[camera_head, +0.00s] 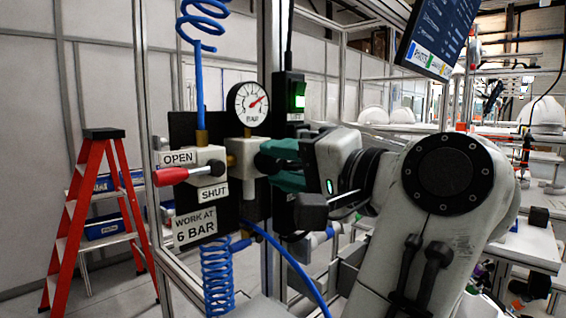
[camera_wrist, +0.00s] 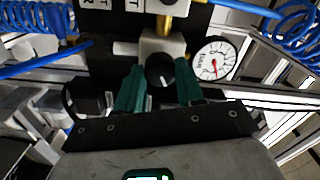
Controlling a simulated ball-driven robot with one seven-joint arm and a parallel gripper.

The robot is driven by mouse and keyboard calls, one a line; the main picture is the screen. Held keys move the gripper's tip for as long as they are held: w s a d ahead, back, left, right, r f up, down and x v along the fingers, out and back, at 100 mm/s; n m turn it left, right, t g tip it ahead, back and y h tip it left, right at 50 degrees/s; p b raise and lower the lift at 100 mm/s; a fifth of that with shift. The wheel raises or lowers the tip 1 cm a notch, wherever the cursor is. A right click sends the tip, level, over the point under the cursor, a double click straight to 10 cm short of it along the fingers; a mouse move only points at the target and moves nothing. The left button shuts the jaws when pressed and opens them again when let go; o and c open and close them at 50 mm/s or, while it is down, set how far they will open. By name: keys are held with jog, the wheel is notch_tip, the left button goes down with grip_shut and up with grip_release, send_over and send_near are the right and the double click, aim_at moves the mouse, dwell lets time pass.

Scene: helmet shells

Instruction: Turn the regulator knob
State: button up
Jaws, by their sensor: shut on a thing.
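The regulator (camera_head: 243,153) is a pale block on a black panel, with a brass fitting on its left side. Its black knob (camera_wrist: 160,74) has a white mark and shows between my fingers in the wrist view. My gripper (camera_wrist: 159,68) has two green fingers, one on each side of the knob, and is shut on it. In the head view my gripper (camera_head: 267,163) reaches the regulator from the right and mostly hides the knob. The round pressure gauge (camera_head: 248,104) stands above the regulator, its red needle pointing up and right. The gauge also shows in the wrist view (camera_wrist: 213,59).
A valve with a red handle (camera_head: 171,176) sticks out at left, near OPEN and SHUT labels. A sign (camera_head: 195,226) reads WORK AT 6 BAR. Blue coiled hoses (camera_head: 217,275) hang below and above the panel. A green-lit switch box (camera_head: 291,97) stands just above my gripper.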

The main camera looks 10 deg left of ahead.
jog(key=shift+d, duration=0.1)
jog(key=o, duration=1)
jog(key=shift+o, duration=0.2)
jog(key=b+v, duration=0.2)
jog(key=v, duration=0.8)
jog(key=shift+s+d, duration=0.25)
jog(key=shift+d, duration=0.05)
